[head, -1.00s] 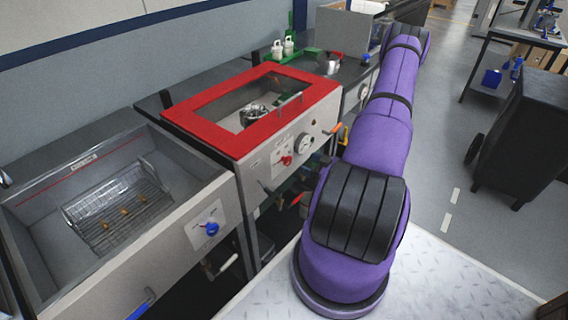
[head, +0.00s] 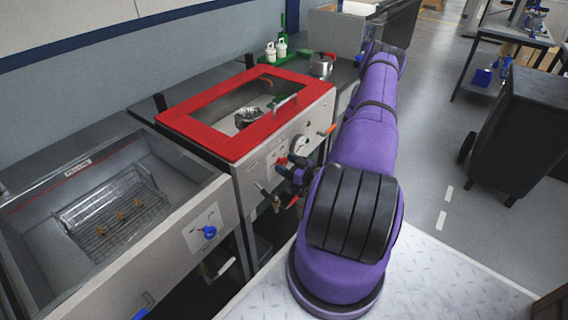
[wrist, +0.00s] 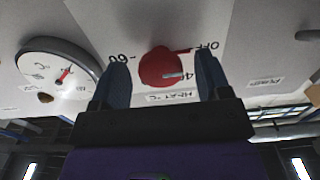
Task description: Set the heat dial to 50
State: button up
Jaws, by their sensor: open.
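The red heat dial (wrist: 158,66) sits on the grey panel in the wrist view, above a heat label (wrist: 171,97). Its white pointer line is toward the "40" mark at the right; "60" is at the left and "OFF" at the upper right. My gripper (wrist: 162,60) is open, with one dark finger on each side of the dial; I cannot tell whether either touches it. In the head view the dial (head: 281,160) shows as a small red spot on the red-lidded unit's front, with my gripper (head: 284,182) close to it.
A round gauge (wrist: 58,68) is beside the dial. The red-framed lid (head: 215,142) tops the unit. An orange-tipped handle (head: 328,130) sticks out at its right. A basin (head: 60,265) with a wire basket and blue knob (head: 209,232) stands at the left.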

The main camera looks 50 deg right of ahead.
jog(key=shift+w, duration=0.65)
jog(key=c, duration=0.9)
